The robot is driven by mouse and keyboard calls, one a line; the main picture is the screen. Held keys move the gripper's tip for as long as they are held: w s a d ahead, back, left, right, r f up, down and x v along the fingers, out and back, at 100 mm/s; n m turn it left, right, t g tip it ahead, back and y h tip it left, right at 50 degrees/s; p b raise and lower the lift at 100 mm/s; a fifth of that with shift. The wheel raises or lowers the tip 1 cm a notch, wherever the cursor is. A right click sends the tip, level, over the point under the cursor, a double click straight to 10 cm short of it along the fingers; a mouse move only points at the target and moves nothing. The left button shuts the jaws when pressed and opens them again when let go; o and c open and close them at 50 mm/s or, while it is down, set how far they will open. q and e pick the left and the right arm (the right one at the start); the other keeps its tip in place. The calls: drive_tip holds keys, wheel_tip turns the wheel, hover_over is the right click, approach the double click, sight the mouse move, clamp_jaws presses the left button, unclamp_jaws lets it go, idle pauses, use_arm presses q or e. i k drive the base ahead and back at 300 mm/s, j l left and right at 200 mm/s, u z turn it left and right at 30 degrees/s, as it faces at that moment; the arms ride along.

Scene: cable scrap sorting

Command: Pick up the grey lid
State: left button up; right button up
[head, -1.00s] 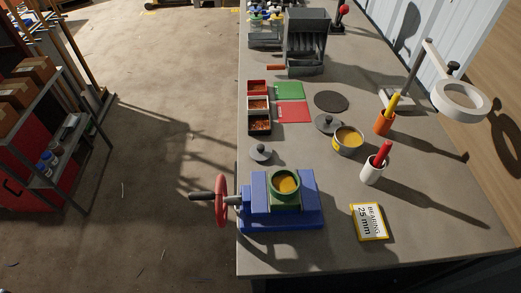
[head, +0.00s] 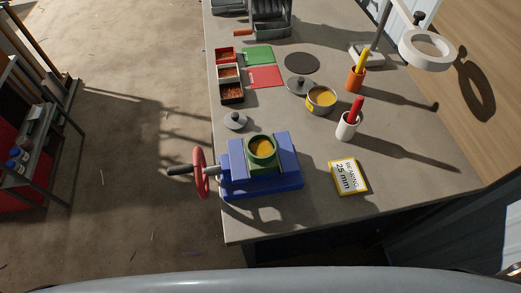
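Two grey lids with knobs lie on the workbench in the head view. One grey lid (head: 235,122) lies near the bench's left edge, just behind the blue vise. The other grey lid (head: 297,86) lies farther back, beside a grey pot (head: 321,100) with yellow contents and a yellow label. A green pot (head: 262,150), also with yellow contents, sits on the vise. Neither of my grippers shows in this view.
The blue vise (head: 285,183) has a red handwheel (head: 199,172) jutting past the bench edge. Small bins (head: 231,101), red and green mats, a dark disc (head: 302,62), orange and white holders, a bearing sign (head: 348,176) and a ring lamp (head: 427,49) stand around.

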sight(234, 119)
drive_tip(key=j+z, duration=0.7)
drive_tip(key=j, duration=0.15)
drive_tip(key=k+j+z, duration=0.15)
drive_tip(key=j+z, duration=0.25)
drive_tip(key=k+j+z, duration=0.15)
drive_tip(key=j+z, duration=0.2)
